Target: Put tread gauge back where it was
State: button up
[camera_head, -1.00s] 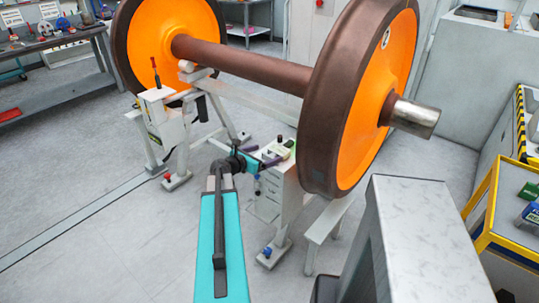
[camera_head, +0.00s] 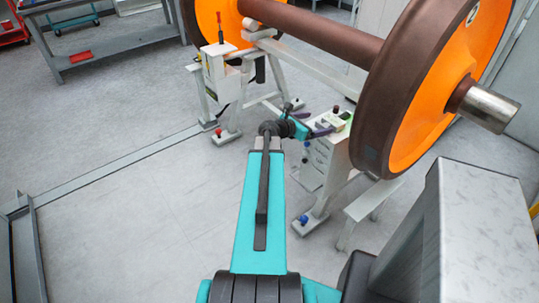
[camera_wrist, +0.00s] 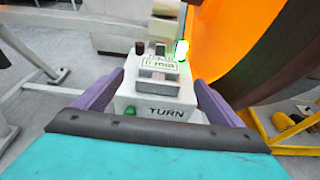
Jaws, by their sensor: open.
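I cannot make out a tread gauge for certain in either view. My gripper (camera_head: 326,127) is open, its purple fingers beside the top of a white control box (camera_head: 330,158) below the wheelset. In the wrist view the fingers (camera_wrist: 160,78) stand apart on either side of this box (camera_wrist: 150,110), marked TURN, with nothing seen held between them. On the box are a dark red knob (camera_wrist: 140,48), a lit green lamp (camera_wrist: 181,50) and a grey bracket-like piece (camera_wrist: 158,76). Whether the fingers touch the box I cannot tell.
The wheelset's near orange wheel (camera_head: 425,95) and brown axle (camera_head: 315,32) are close above and right of the box. A second white stand (camera_head: 222,75) with a red-handled item (camera_head: 220,28) is to the left. A grey workbench (camera_head: 110,45) is at back left. Floor at left is mostly clear.

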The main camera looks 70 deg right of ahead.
jog(key=w+a+f+m+t+y, duration=0.3)
jog(key=w+a+f, duration=1.2)
jog(key=w, duration=0.1)
jog(key=w+a+f+m+y, duration=0.1)
jog(key=w+a+f, duration=0.25)
jog(key=a, duration=0.25)
jog(key=w+a+f+m+t+y, duration=0.1)
jog(key=w+a+f, duration=0.1)
jog(key=a+f, duration=0.3)
jog(key=w+a+f+m+y, duration=0.1)
jog(key=w+a+f, duration=0.2)
jog(key=a, duration=0.4)
jog(key=a+f+m+y, duration=0.15)
jog(key=a+f, duration=0.25)
jog(key=a, duration=0.6)
jog(key=a+f+m+y, duration=0.15)
jog(key=a+f, duration=0.25)
jog(key=a, duration=0.6)
jog(key=s+a+f+m+g+y, duration=0.1)
jog(key=s+a, duration=0.4)
jog(key=a, duration=0.5)
jog(key=s+a+f+m+g+y, duration=0.1)
jog(key=s+a, duration=0.4)
jog(key=a, duration=0.6)
notch_tip(320, 180, down, 2)
jog(key=shift+m+g+y, duration=0.4)
jog(key=shift+m+y, duration=0.1)
jog(key=shift+y, duration=0.3)
jog(key=shift+a, duration=0.1)
